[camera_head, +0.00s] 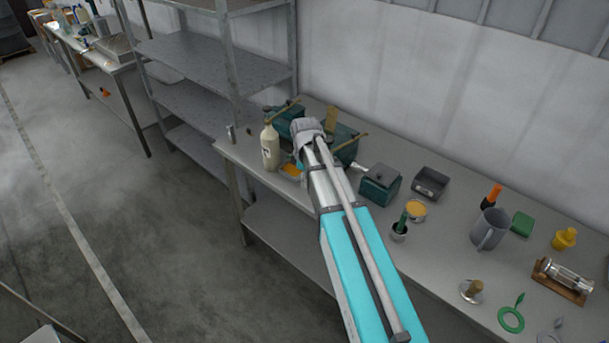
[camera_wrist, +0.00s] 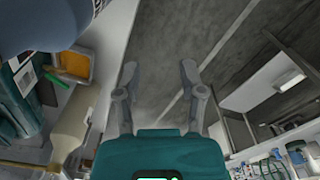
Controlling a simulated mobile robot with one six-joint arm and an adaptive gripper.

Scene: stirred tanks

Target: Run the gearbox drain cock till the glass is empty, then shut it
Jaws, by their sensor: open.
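A dark green gearbox-like housing (camera_head: 343,147) stands on the bench, partly hidden behind my arm. In the wrist view, a green housing (camera_wrist: 14,100) shows at the left edge, with a pale strip that may be the glass; its level cannot be read. A thin green lever (camera_wrist: 66,76) beside it may be the drain cock; its setting is unclear. A shallow tray with orange-yellow contents (camera_wrist: 76,66) lies under it, also in the head view (camera_head: 291,170). My gripper (camera_wrist: 159,80) is open and empty, over the floor beyond the bench edge, apart from the lever. My arm hides it in the head view.
A cream bottle (camera_head: 269,148), also in the wrist view (camera_wrist: 70,125), stands close to the tray. A smaller green box (camera_head: 380,184), an orange-filled tin (camera_head: 416,211) and a grey jug (camera_head: 488,230) stand rightward.

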